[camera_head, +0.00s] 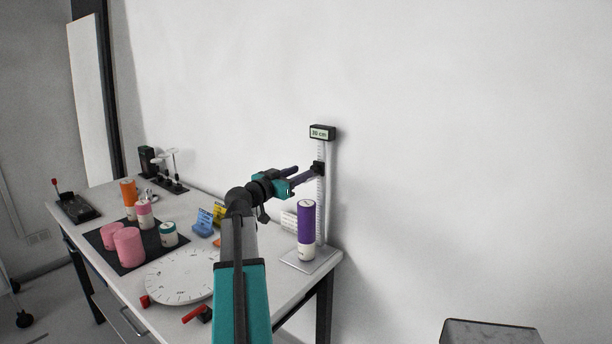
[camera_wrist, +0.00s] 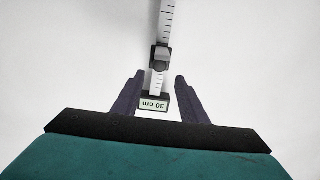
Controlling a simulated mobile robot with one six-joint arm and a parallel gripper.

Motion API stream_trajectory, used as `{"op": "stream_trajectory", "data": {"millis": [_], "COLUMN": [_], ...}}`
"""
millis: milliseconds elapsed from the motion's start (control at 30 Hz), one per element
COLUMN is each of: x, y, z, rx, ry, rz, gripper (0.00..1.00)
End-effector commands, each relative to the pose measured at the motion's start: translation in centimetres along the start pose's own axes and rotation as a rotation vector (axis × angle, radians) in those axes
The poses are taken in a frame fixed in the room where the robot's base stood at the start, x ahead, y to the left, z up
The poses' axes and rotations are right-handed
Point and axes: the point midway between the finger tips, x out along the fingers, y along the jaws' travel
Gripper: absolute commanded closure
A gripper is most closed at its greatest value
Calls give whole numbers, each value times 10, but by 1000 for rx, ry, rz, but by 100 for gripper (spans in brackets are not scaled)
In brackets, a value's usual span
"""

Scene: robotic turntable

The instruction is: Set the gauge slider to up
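The gauge is an upright ruled post (camera_head: 321,205) with a display (camera_head: 322,132) reading "30 cm" at its top. Its black slider (camera_head: 318,168) sits on the upper part of the post, below the display. My gripper (camera_head: 304,173) is at about slider height, just left of the post. In the wrist view the gauge appears upside down, with the slider (camera_wrist: 160,58) just past the fingertips and the display (camera_wrist: 155,105) seen between the two fingers. My gripper (camera_wrist: 159,76) is open with nothing between its fingertips. I cannot tell whether a finger touches the slider.
A purple and white cylinder (camera_head: 306,230) stands on the gauge's base plate (camera_head: 316,262). A white round dial (camera_head: 180,277), pink cylinders (camera_head: 129,246) on a dark mat, and small blue and yellow holders lie left of my arm. The wall behind is bare.

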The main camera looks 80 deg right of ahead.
Motion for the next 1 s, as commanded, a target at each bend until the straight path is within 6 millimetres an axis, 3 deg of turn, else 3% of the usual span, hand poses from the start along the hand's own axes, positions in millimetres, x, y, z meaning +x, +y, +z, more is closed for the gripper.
{"op": "stream_trajectory", "data": {"millis": [200, 400, 1000], "x": [-36, -56, -60], "y": [0, -1, -2], "z": [2, 0, -1], "rx": [1, 0, 0], "ry": [1, 2, 1], "rz": [-2, -1, -1], "gripper": [61, 61, 61]}}
